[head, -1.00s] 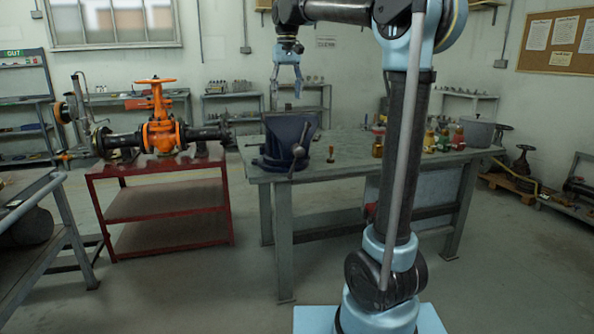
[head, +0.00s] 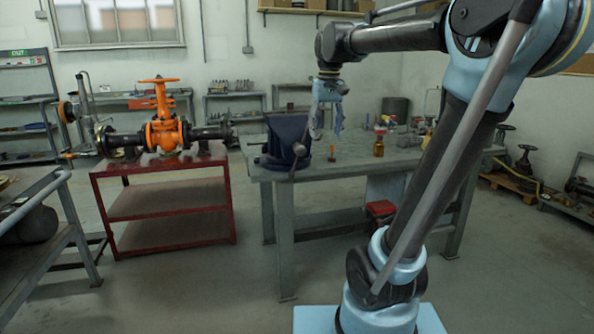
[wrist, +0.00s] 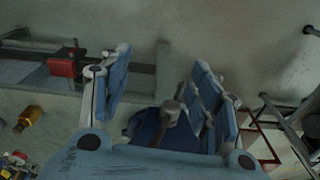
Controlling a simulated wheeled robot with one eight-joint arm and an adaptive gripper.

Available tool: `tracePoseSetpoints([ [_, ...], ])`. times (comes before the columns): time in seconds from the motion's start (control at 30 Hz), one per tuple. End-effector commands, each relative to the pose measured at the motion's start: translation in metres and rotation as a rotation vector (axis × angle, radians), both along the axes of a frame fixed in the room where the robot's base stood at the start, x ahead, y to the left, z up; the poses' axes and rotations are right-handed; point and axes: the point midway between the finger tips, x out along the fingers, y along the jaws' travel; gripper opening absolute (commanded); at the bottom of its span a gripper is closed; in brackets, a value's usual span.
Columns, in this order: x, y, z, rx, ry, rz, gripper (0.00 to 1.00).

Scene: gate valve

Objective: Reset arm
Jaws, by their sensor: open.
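My gripper (head: 326,130) hangs fingers down over the workbench (head: 352,166) in the head view, just right of the blue bench vise (head: 284,138). Its two blue fingers are spread apart with nothing between them; the wrist view also shows the open gripper (wrist: 160,75). In the wrist view the vise (wrist: 150,127) lies partly hidden behind the gripper. My arm reaches up and leftward from its base at the lower right and hides part of the bench's right end.
An orange gate valve (head: 160,132) with black pipes stands on a red cart (head: 165,199) at left. A small brass piece (head: 332,153) and an amber bottle (head: 379,143) stand on the bench. A grey cart (head: 40,215) is at near left. Floor between red cart and bench is clear.

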Motion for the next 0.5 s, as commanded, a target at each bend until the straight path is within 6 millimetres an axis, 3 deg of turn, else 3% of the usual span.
tracePoseSetpoints([
  [0.2, -0.054, -0.036, -0.06, 0.004, -0.03, -0.04, 0.56],
  [0.5, -0.126, -0.073, -0.154, 0.006, -0.072, -0.094, 0.56],
])
